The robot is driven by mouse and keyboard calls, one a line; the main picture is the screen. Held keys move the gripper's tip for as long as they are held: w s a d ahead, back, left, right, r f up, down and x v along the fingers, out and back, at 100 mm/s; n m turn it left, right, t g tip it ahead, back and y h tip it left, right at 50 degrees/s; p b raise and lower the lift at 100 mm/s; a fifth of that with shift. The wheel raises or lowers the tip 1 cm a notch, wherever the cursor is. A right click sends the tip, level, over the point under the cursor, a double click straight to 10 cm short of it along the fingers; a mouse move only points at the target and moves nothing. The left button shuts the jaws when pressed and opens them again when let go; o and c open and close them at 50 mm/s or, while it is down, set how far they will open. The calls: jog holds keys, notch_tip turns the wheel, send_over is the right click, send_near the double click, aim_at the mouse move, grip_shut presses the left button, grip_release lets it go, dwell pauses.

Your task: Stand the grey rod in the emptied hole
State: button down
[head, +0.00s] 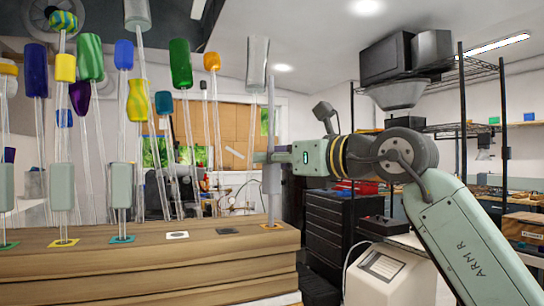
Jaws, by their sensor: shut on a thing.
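A slim grey rod (271,115) stands upright at the right end of the wooden block (150,262), with a thicker sleeve around its middle. My gripper (268,157) is shut on it just above the sleeve. The rod's lower end meets the orange-marked patch (262,227) on the block top; I cannot tell how deep it sits. A white-marked patch (177,235) and a brown-marked patch (227,231) to its left each show a dark spot with no rod standing in it.
Several glass rods with coloured heads, such as a green one (180,62) and a grey one (257,62), crowd the left and middle. A black drawer cabinet (335,225) and a white box (388,270) stand to the right of the block.

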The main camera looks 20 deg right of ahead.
jog(key=shift+f+b, duration=0.3)
jog(key=shift+f, duration=0.25)
dwell(0.4)
jog(key=c, duration=1.3)
grip_release()
